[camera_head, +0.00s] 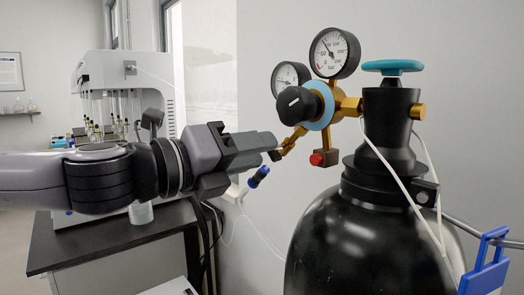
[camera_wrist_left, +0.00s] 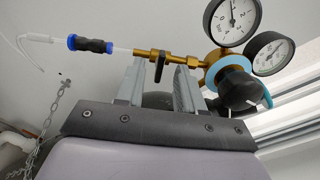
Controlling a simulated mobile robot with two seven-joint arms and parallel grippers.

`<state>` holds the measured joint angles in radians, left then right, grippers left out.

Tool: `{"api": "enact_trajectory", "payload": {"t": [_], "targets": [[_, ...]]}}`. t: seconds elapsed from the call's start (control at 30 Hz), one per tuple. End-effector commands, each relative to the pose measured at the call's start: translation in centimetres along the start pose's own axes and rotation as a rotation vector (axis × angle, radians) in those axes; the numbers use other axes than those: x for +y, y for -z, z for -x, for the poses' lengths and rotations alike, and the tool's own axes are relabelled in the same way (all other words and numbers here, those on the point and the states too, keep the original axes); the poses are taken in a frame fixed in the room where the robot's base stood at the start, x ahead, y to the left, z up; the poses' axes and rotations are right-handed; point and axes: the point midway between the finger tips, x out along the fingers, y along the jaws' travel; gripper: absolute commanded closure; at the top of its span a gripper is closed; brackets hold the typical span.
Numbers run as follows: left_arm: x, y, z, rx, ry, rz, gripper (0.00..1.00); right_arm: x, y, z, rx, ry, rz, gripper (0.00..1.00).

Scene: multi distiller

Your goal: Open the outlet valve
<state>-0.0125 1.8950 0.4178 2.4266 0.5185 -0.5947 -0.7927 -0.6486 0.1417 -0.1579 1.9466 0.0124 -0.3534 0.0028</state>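The outlet valve is a small black lever (camera_wrist_left: 160,68) on a thin brass pipe of the regulator. In the wrist view it lies between the two grey fingers of my left gripper (camera_wrist_left: 162,88), near their tips, with a gap on each side. The fingers are apart; I cannot tell whether either touches the brass. In the head view my left gripper (camera_head: 268,142) reaches in from the left, its tips at the outlet pipe, where the black lever (camera_head: 274,155) shows just past them. My right gripper is in neither view.
A black gas cylinder (camera_head: 345,240) with a teal top handwheel (camera_head: 392,67) stands right. The regulator has two gauges, a black knob (camera_head: 296,105) and a red-capped part (camera_head: 322,158). A blue-ended hose fitting (camera_head: 259,177) hangs below the gripper. A dark bench (camera_head: 110,240) stands left.

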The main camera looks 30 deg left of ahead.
Motion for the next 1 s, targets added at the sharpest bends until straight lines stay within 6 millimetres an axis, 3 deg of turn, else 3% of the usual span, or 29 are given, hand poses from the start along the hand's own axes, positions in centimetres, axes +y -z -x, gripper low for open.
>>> {"api": "enact_trajectory", "payload": {"t": [0.3,0.7,0.83,1.0], "targets": [[0.0,0.1,-1.7,0.001,0.000,-0.001,0.63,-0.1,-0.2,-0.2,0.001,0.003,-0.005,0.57],[0.0,0.0,-1.9,0.000,0.002,0.001,0.63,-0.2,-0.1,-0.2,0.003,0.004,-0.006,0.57],[0.0,0.0,-1.9,0.000,0.002,0.001,1.00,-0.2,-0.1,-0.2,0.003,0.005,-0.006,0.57],[0.0,0.1,-1.9,0.001,0.002,0.001,1.00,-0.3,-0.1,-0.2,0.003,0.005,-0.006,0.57]]}}
